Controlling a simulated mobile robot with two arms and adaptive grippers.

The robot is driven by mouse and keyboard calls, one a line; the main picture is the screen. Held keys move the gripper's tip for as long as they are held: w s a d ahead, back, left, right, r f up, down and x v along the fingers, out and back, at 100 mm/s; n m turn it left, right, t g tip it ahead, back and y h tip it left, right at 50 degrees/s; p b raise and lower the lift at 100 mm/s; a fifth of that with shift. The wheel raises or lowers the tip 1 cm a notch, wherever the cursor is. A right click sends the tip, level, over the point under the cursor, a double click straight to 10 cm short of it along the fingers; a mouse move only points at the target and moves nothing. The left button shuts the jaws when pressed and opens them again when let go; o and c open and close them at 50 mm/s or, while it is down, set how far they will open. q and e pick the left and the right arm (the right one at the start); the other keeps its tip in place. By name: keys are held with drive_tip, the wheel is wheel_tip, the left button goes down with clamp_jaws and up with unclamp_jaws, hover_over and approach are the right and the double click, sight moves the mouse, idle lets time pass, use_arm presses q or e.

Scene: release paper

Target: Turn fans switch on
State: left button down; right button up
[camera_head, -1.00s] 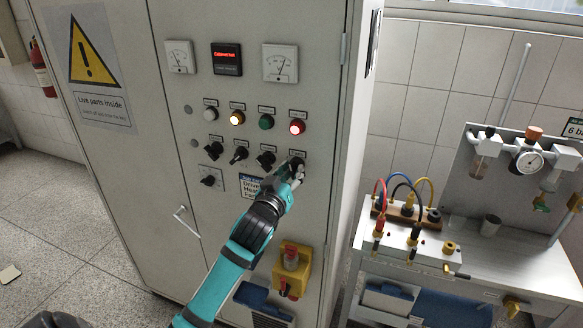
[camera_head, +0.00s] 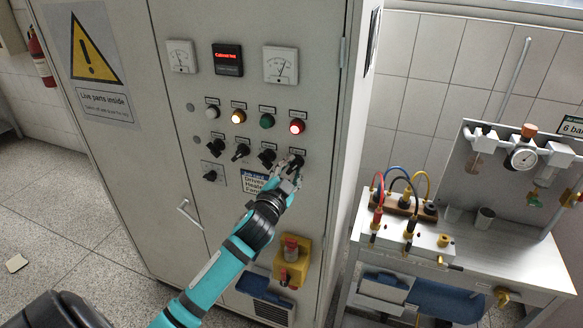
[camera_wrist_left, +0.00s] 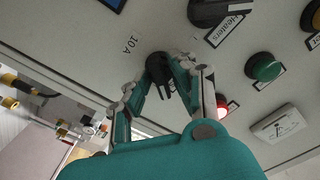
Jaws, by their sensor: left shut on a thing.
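The fans switch, a black rotary knob (camera_head: 298,160), is the rightmost in the upper row of knobs on the grey cabinet door, below the lit red lamp (camera_head: 297,126). My left gripper (camera_head: 291,170) is at this knob and partly covers it. In the left wrist view, the knob (camera_wrist_left: 158,66) sits between the fingertips of my left gripper (camera_wrist_left: 158,82), which are shut on it. The knob's own name label is not readable; the neighbouring knob (camera_wrist_left: 222,10) has a "Heaters" label. My right gripper is not in view.
Other knobs (camera_head: 267,158) lie close to the left of the gripper. A yellow box with a red knob (camera_head: 291,262) and a door handle (camera_head: 188,213) sit lower down. A workbench (camera_head: 480,262) with cables and a gauge stands right of the cabinet.

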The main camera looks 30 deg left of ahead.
use_arm(q)
drive_tip(key=shift+m, duration=1)
drive_tip(key=c, duration=1.4)
unclamp_jaws()
drive_tip(key=shift+o, duration=0.2)
drive_tip(key=v, duration=1.2)
drive_tip(key=shift+a, duration=0.1)
